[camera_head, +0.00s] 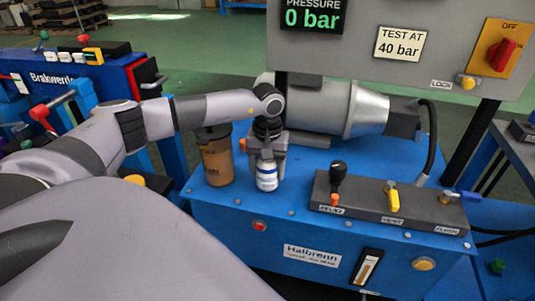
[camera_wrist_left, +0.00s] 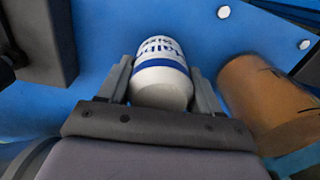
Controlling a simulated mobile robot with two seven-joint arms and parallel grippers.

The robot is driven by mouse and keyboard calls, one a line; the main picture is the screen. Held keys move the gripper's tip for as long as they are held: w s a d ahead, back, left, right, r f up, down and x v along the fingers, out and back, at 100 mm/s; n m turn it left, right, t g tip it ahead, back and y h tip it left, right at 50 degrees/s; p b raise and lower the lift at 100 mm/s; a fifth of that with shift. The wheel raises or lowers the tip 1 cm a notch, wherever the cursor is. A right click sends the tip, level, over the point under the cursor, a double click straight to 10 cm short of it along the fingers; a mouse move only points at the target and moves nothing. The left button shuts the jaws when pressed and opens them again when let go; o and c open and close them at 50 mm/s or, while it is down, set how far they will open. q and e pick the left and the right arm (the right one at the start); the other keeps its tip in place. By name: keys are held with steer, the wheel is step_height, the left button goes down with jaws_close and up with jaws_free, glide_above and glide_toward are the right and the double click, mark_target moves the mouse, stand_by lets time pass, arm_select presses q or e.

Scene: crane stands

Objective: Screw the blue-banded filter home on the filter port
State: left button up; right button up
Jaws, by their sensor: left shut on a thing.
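The blue-banded filter (camera_head: 267,176) is a small white canister with blue bands and lettering. It stands upright over the blue top of the test bench, in front of the motor. My left gripper (camera_head: 267,163) reaches down on it from above and is shut on it. In the left wrist view the filter (camera_wrist_left: 161,75) sits between the two fingers (camera_wrist_left: 160,85). The filter port is not visible; I cannot tell whether the filter touches it. My right gripper is not in view.
A brown cylinder (camera_head: 217,162) stands close to the left of the filter. A dark valve block (camera_head: 390,205) with a black knob (camera_head: 338,172) and a yellow lever (camera_head: 392,197) lies to the right. A grey motor (camera_head: 320,105) is behind. A gauge panel (camera_head: 400,75) rises above.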

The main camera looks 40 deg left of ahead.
arm_select(q)
steer(key=shift+m+b, duration=0.35)
steer(key=shift+m, duration=2.25)
steer(key=o, duration=1.3)
steer(key=shift+c, duration=0.6)
